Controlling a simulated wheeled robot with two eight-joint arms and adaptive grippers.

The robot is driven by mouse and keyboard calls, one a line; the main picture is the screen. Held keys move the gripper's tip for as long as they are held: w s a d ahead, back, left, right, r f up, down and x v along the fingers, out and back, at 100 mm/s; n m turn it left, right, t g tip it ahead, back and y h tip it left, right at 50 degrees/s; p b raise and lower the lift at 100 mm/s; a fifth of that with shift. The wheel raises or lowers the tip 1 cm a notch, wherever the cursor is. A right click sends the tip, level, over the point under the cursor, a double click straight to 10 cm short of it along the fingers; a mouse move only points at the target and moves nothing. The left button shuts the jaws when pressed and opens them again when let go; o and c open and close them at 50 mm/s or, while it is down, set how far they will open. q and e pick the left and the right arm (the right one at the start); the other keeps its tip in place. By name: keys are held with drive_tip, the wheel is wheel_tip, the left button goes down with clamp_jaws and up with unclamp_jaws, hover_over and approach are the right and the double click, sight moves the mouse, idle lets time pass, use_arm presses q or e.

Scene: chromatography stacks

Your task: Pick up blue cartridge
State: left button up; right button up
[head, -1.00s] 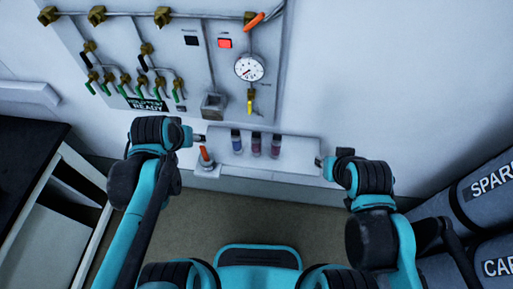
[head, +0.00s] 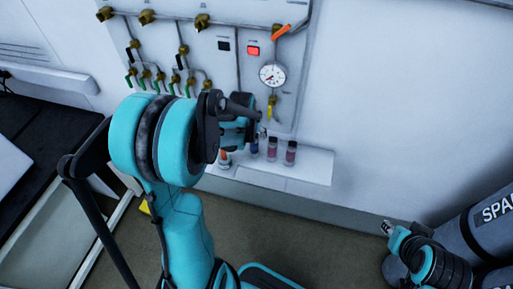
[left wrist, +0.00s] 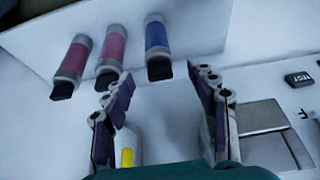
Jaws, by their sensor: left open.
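The blue cartridge (head: 254,147) stands on the white shelf (head: 310,171), partly hidden by my left gripper (head: 262,130). In the left wrist view the blue cartridge (left wrist: 157,38) has its dark end just beyond the left gripper's fingertips (left wrist: 161,80). Those fingers are open and spread, with nothing between them. Two pinkish-red cartridges, one (head: 272,149) and another (head: 291,153), stand to its right; in the wrist view they are to its left. My right gripper (head: 387,226) hangs low at right, away from the shelf; its jaw state is too small to tell.
Behind the shelf is a wall panel with a gauge (head: 272,75), a yellow-handled valve (head: 271,108) and several green-handled valves. An orange-topped item (head: 225,156) stands left of the cartridges. The right part of the shelf is clear. Grey cylinders (head: 480,235) stand at right.

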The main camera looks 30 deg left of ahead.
sight(253, 134)
use_arm(q)
drive_tip(key=b+x, duration=0.1)
drive_tip(key=x, duration=0.3)
drive_tip(key=shift+w+f+b, duration=0.15)
drive_tip(key=shift+f+b, duration=0.05)
drive_tip(key=shift+b, duration=0.1)
drive_tip(key=shift+c, duration=0.9)
clamp_jaws()
drive_tip(key=shift+r, duration=0.1)
